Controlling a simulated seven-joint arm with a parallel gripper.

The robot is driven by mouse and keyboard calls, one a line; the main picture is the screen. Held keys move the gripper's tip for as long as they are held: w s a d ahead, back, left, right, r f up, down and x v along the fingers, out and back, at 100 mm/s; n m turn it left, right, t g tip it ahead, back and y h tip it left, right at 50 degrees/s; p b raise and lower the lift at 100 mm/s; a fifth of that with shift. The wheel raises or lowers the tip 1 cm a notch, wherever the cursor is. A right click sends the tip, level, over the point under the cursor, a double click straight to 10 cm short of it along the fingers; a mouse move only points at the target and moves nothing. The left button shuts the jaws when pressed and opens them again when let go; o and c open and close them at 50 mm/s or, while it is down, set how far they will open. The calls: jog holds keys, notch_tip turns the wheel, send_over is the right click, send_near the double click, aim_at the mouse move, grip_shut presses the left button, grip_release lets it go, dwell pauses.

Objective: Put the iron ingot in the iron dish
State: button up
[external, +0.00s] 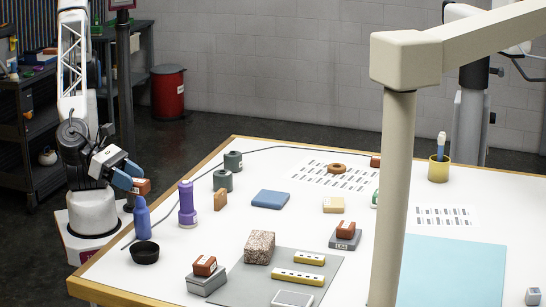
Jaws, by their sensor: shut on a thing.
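My gripper (132,178), with blue fingers, is at the left edge of the table. It is shut on a reddish-brown block (142,187) with a pale label, held above the table edge. Similar reddish-brown blocks rest on a grey labelled base (207,284) at the front, as the front block (205,265), and on a darker base (344,241) further right, as the right block (346,228). A black round bowl (145,255) stands below my gripper near the table's left edge. The labels are too small to read, so I cannot tell which block or dish is iron.
A blue bottle (142,220) and a purple flashlight-like object (187,205) stand close to my gripper. A beige post (392,200) hides part of the table.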

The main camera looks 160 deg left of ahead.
jog(key=shift+f, duration=1.8)
send_over(143, 253)
jog(key=d, duration=0.1)
notch_tip(143, 253, down, 6)
jog(key=shift+w+d+f, duration=0.15)
jog(key=shift+w+d, duration=0.05)
jog(key=shift+f, duration=1.85)
jog(key=shift+f, duration=0.6)
jog(key=o, duration=1.2)
